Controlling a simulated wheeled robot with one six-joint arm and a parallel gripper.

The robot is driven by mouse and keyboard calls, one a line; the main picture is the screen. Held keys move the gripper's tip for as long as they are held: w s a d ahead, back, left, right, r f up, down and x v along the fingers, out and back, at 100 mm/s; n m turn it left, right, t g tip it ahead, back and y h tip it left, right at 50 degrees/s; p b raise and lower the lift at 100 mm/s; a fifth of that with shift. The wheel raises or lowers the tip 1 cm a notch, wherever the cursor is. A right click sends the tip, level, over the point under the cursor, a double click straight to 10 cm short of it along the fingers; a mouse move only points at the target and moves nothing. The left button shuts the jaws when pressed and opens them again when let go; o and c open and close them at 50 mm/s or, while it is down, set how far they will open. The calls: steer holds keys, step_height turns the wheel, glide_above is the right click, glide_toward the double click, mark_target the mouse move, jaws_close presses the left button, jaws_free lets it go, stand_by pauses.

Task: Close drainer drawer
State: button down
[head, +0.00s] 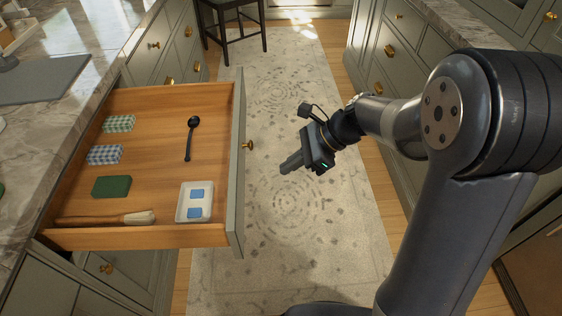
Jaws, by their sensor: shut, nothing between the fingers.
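The open drawer (236,165) is pulled far out from the left counter, with a wooden inside, a grey-green front and a brass knob (247,145). My gripper (286,167) is shut and empty, to the right of the drawer front and apart from it. It points left toward the front, slightly lower in the picture than the knob. Inside the drawer lie a black ladle (189,140), a white tray (194,216) with blue pieces, a green block (111,187), two checked cloths (105,154) and a wooden brush (110,218).
A marble counter (30,130) with a grey board (40,78) stands at left. Cabinets (415,45) line the right side. A dark stool (232,25) stands at the far end. The patterned rug (290,235) between the cabinets is clear.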

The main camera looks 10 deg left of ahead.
mark_target(242, 188)
steer(key=shift+s+a+f+b, duration=0.3)
steer(key=shift+a+f, duration=0.55)
steer(key=shift+a, duration=0.65)
steer(key=shift+s+a+f+b, duration=0.1)
steer(key=shift+s+a+f, duration=0.3)
steer(key=shift+a+f, duration=0.8)
steer(key=shift+s+a+f+b, duration=0.2)
steer(key=shift+s+a+f, duration=0.25)
steer(key=shift+a, duration=1.3)
steer(key=shift+a+f, duration=0.1)
